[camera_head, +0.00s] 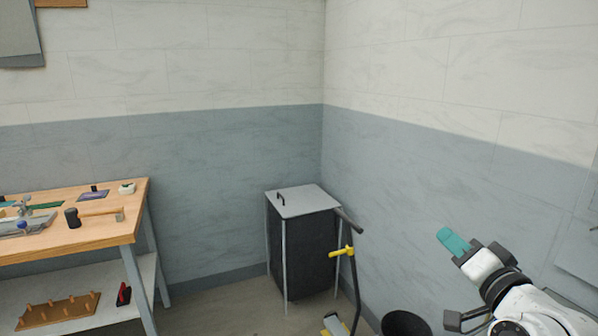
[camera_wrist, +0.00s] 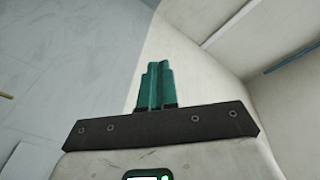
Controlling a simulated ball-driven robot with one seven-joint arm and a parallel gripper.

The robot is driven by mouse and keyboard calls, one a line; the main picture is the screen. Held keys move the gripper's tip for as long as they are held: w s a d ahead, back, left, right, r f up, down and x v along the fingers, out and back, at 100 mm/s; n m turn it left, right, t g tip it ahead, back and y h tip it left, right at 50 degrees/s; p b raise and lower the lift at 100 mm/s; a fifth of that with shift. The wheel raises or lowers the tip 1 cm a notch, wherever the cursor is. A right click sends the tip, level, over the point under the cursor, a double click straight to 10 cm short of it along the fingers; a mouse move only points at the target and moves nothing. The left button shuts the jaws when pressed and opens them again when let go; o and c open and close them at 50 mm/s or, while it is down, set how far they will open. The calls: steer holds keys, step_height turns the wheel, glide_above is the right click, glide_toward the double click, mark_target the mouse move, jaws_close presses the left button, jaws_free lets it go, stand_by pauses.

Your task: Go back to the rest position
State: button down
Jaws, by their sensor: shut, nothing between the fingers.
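My gripper (camera_head: 453,241) is at the right of the head view, raised in front of the grey lower wall. Its teal fingers are together with nothing between them. In the wrist view the teal fingers (camera_wrist: 156,84) also show closed, side by side, above a dark mounting bar. My white arm comes in from the lower right corner of the head view.
A wooden workbench (camera_head: 110,231) with a mallet (camera_head: 100,214) and other tools stands at the left. A dark bin with a grey lid (camera_head: 302,201) stands in the corner. A yellow-and-black handled tool (camera_head: 350,262) and a black bucket (camera_head: 405,323) are near my arm.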

steer(key=s+f+n+g+h, duration=0.1)
steer(key=s+f+n+g, duration=0.4)
steer(key=f, duration=1.2)
steer(key=s+f+g, duration=0.4)
steer(key=s+f, duration=0.2)
steer(key=s, duration=0.5)
steer(key=s+f+n+g+h, duration=0.1)
steer(key=s+f+g, duration=0.3)
steer(key=s+f, duration=0.3)
steer(key=s+f+g+h, duration=0.1)
steer(key=s+f+g, duration=0.3)
steer(key=s, duration=1.3)
step_height(320, 180, down, 3)
steer(key=shift+a+f+n, duration=0.15)
steer(key=shift+n, duration=0.15)
